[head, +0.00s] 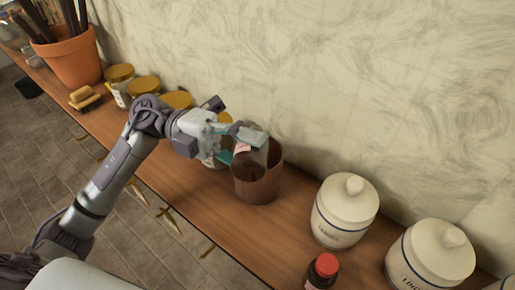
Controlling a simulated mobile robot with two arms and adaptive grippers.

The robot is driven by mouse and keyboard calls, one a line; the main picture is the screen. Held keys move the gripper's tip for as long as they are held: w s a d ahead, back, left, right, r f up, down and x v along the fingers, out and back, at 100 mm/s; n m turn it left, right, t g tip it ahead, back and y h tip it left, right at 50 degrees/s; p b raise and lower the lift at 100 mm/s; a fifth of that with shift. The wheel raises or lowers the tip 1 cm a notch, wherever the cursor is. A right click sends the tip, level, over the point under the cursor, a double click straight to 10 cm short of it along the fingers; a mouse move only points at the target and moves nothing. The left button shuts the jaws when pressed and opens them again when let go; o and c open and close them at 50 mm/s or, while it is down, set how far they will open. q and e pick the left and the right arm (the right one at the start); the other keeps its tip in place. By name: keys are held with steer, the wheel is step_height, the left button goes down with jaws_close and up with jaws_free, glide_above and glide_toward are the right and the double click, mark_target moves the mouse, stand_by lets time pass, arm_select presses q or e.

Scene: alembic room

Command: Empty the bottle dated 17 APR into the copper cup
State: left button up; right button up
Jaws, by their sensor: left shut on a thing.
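The copper cup (258,188) stands upright on the wooden shelf, its open top facing up. My left gripper (244,143) is at the cup's rim, shut on a bottle (243,149). Little of the bottle shows between the fingers: a pale, pinkish patch at the cup's mouth. It seems tilted over the cup, but its neck, its label's date and any flow of contents cannot be made out. A brown bottle with a red cap (323,270) stands near the front edge; its label is unreadable here. My right gripper is out of view.
Two white lidded jars (343,212) (430,256) stand right of the cup. The wall runs close behind.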

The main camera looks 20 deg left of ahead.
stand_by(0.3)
arm_select(q)
steer(key=shift+w+r+n+p, duration=0.15)
steer(key=shift+r+n+p, duration=0.15)
steer(key=shift+n+p, duration=0.35)
steer(key=shift+w+r+n+h+p, duration=0.15)
steer(key=shift+r+n+h+p, duration=0.2)
steer(key=shift+n+h+p, duration=0.3)
stand_by(0.5)
steer(key=shift+f+m+y+b, duration=0.35)
steer(key=shift+f+m+b, duration=0.2)
steer(key=shift+b, duration=0.3)
steer(key=shift+s+f+m+y+b, duration=0.2)
steer(key=shift+s+m+y+b, duration=0.1)
steer(key=shift+m+b, duration=0.45)
